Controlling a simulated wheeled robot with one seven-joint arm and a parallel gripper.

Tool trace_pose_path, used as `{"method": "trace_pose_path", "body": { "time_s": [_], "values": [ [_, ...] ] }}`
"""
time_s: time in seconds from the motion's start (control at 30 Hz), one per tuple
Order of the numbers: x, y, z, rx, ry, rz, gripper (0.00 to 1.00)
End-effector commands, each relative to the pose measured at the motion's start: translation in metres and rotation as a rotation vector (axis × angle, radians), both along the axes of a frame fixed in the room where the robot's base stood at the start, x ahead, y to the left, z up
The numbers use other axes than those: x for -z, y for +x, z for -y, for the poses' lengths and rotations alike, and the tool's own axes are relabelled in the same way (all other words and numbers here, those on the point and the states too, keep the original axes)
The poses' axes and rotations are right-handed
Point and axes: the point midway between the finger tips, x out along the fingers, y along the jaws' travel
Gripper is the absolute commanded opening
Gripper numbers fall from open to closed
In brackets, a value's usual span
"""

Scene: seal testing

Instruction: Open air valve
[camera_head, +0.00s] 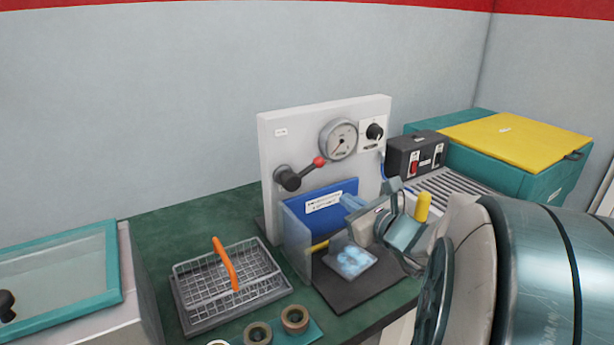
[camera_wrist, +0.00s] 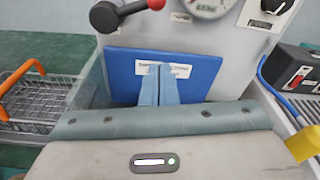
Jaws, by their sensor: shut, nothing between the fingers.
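The upright white panel (camera_head: 270,140) carries a black valve lever (camera_head: 290,178) with a red knob at its end, pointing up and to the right. The lever also shows at the top of the wrist view (camera_wrist: 108,15). A round gauge (camera_head: 339,139) and a black rotary knob (camera_head: 374,132) sit to its right. My gripper (camera_head: 352,203) is shut and empty in front of the blue plate on the panel's lower part. In the wrist view its two light-blue fingers (camera_wrist: 158,72) are together, below and to the right of the lever, apart from it.
A blue plate (camera_head: 325,205) with a white label stands below the lever. A wire basket (camera_head: 200,265) with an orange handle is at left. A black switch box (camera_head: 415,153) and a teal case with yellow lid (camera_head: 515,140) are at right. Tape rolls (camera_head: 295,319) lie in front.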

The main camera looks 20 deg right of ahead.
Motion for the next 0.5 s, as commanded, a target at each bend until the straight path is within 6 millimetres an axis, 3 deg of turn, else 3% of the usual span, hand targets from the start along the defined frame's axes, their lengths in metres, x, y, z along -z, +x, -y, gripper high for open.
{"method": "trace_pose_path", "body": {
  "time_s": [0.17,0.5],
  "values": [
    [0.004,0.018,-0.004,-0.004,-0.001,-0.003,0.0],
    [0.014,0.087,-0.015,-0.005,-0.001,-0.002,0.0]
  ]
}}
